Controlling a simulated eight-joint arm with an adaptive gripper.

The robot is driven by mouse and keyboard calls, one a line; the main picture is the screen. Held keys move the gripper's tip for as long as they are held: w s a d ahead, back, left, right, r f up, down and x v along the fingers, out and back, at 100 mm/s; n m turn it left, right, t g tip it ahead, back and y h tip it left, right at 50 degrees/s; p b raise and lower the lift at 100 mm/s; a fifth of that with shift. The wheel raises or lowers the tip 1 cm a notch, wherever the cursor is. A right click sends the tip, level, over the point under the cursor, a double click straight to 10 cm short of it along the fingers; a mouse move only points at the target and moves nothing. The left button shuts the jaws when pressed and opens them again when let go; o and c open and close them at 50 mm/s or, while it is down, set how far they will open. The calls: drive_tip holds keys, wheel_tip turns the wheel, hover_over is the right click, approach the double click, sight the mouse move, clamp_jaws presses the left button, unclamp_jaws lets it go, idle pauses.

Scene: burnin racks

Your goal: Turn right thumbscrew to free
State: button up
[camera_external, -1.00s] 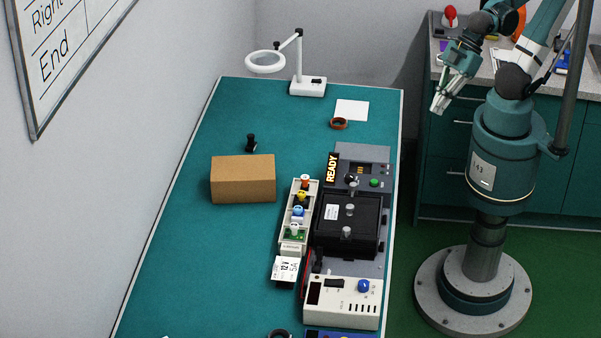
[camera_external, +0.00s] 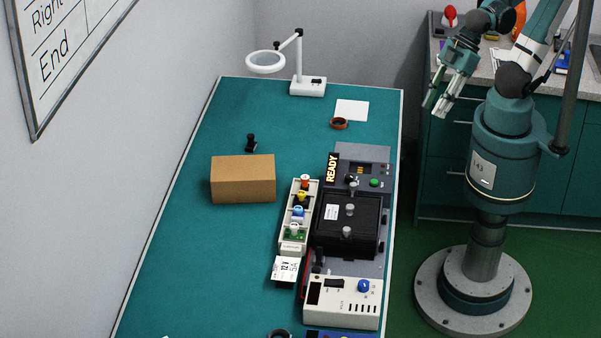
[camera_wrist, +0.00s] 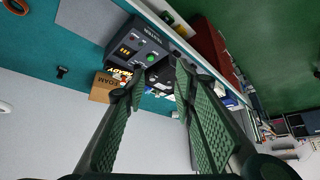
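A black fixture (camera_external: 369,222) sits on the grey rack panel at the right of the bench in the external view. Two silver thumbscrews stand on it, one farther back (camera_external: 350,209) and one nearer the front (camera_external: 346,231). I cannot tell from the picture which one is called right. My gripper (camera_external: 435,106) is raised past the bench's right edge, well away from the fixture. It is open and empty. In the wrist view its two green fingers (camera_wrist: 160,80) stand apart, with the rack seen small beyond their tips.
A lit READY sign (camera_external: 332,167) and a green button (camera_external: 374,183) are behind the fixture. A cream tray (camera_external: 286,243) of coloured parts lies to its left, and a white power unit (camera_external: 341,312) in front. A cardboard box (camera_external: 243,180) and a lamp (camera_external: 307,88) stand on the bench.

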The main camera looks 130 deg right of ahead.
drive_tip(key=m+g+p, duration=0.7)
drive_tip(key=m+p, duration=0.4)
drive_tip(key=p, duration=0.5)
hover_over(353, 184)
drive_tip(key=shift+f, duration=4.9)
drive_tip(key=shift+f, duration=0.1)
drive_tip(key=shift+f+p, duration=0.3)
drive_tip(key=shift+f, duration=3.5)
